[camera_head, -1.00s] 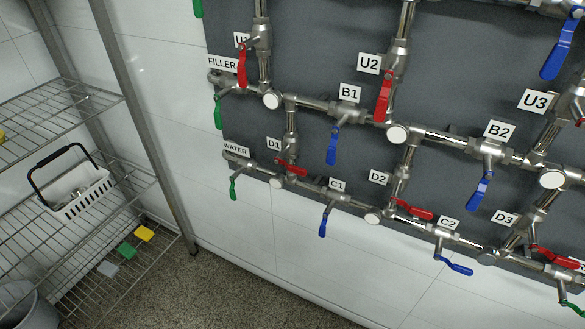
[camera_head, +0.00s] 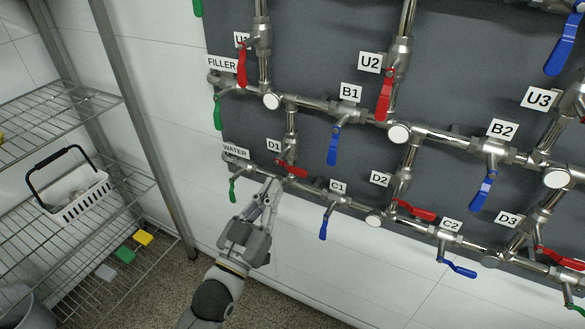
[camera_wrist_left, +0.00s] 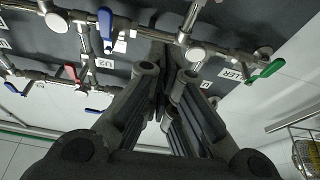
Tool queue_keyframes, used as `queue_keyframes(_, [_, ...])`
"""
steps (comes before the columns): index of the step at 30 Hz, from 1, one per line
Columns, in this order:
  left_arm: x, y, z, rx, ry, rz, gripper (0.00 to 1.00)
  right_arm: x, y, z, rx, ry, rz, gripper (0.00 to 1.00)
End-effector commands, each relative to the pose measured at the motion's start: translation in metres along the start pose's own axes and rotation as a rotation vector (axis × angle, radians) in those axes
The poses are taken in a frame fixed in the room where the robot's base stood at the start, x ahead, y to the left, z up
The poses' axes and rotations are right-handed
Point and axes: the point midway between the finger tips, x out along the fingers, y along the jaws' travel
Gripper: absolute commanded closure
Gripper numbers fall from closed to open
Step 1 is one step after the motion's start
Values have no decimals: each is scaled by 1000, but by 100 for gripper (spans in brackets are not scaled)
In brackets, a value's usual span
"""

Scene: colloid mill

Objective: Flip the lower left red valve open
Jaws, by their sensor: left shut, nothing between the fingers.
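The lower left red valve, labelled D1 (camera_head: 274,145), has its red handle (camera_head: 293,169) lying across the short upright pipe, pointing right and slightly down. My left gripper (camera_head: 271,184) comes up from below, with its fingers shut and empty. In the head view its tips are just below and left of the red handle; I cannot tell whether they touch it. In the left wrist view the dark fingers (camera_wrist_left: 166,75) fill the middle and hide part of the pipes behind. The red D1 handle cannot be made out there. My right gripper is not in view.
The green WATER handle (camera_head: 232,190) hangs to the left of the gripper, and the blue C1 handle (camera_head: 324,227) hangs to the right. Above are the red U1 handle (camera_head: 242,66) and blue B1 handle (camera_head: 333,146). A wire shelf (camera_head: 60,106) stands at the left.

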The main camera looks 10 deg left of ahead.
Motion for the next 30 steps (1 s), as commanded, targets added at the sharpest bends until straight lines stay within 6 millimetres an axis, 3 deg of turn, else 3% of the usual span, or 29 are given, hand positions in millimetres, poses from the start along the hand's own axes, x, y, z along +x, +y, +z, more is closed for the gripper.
queue_keyframes(11, [1, 1, -6, -1, 13, 3, 100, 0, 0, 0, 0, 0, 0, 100])
queue_keyframes(16, [11, 1, -8, -1, 14, 2, 100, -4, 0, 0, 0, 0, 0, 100])
queue_keyframes(30, [98, 1, -10, -2, 13, 2, 100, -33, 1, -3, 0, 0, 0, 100])
